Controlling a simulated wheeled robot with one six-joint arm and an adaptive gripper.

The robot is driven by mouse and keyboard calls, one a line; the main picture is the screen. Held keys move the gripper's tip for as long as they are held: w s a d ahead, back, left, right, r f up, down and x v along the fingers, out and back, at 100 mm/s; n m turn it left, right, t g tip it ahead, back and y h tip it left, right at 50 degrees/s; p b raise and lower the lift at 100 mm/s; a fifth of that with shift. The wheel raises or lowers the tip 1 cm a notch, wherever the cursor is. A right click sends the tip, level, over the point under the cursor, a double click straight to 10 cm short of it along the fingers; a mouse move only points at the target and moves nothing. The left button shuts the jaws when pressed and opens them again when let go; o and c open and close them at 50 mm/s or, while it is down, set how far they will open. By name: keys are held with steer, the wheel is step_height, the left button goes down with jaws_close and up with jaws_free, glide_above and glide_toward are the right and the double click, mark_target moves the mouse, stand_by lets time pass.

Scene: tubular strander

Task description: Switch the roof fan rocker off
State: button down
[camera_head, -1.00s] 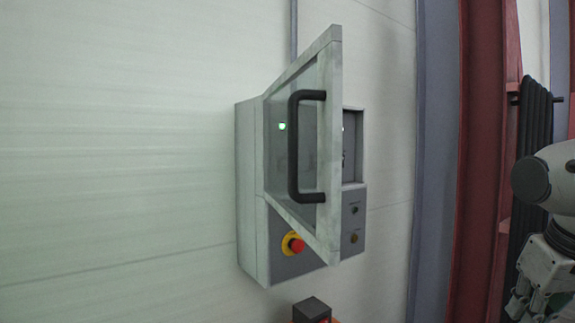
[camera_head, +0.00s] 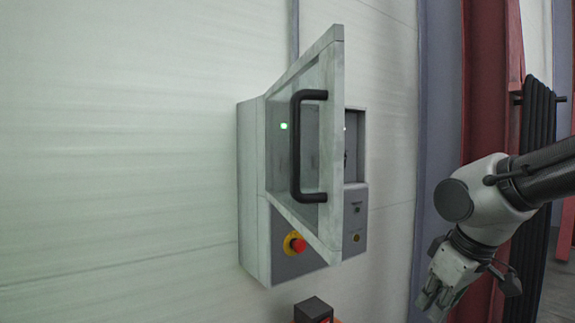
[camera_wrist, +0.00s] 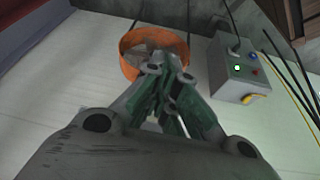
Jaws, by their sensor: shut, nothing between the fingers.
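A grey control box (camera_head: 252,195) hangs on the pale wall in the head view. Its framed clear door (camera_head: 335,160) stands swung open towards me, with a black handle (camera_head: 296,145) on it. A recess (camera_head: 355,150) shows partly behind the door edge, with a small dark part in it. I cannot make out which control is the roof fan rocker. My gripper (camera_head: 432,301) is shut and empty, right of and below the box, clear of it. It also shows in the wrist view (camera_wrist: 165,68).
A red stop button (camera_head: 298,245) on a yellow ring sits low on the box. A dark block (camera_head: 312,309) is below it. Red and grey columns (camera_head: 480,120) stand to the right. The wrist view shows an orange round thing (camera_wrist: 128,60) and a grey button box (camera_wrist: 222,72).

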steer(key=w+a+r+n+t+y, duration=0.3)
steer(key=w+a+n, duration=0.25)
steer(key=a, duration=0.25)
steer(key=w+a+r+n+t+y, duration=0.2)
steer(key=w+a+r+n, duration=0.1)
steer(key=w+a+n, duration=0.4)
steer(key=w+a+r+n+t+y, duration=0.1)
steer(key=r+n+t+y, duration=0.1)
steer(key=r, duration=0.5)
steer(key=w+a+r+n+t+y, duration=0.1)
steer(key=r+n+t, duration=0.3)
steer(key=r, duration=0.4)
steer(key=shift+a+r+n+t+y, duration=0.2)
steer(key=shift+a+n+t+y, duration=0.15)
steer(key=shift+a+y, duration=0.5)
steer(key=shift+x, duration=6.9)
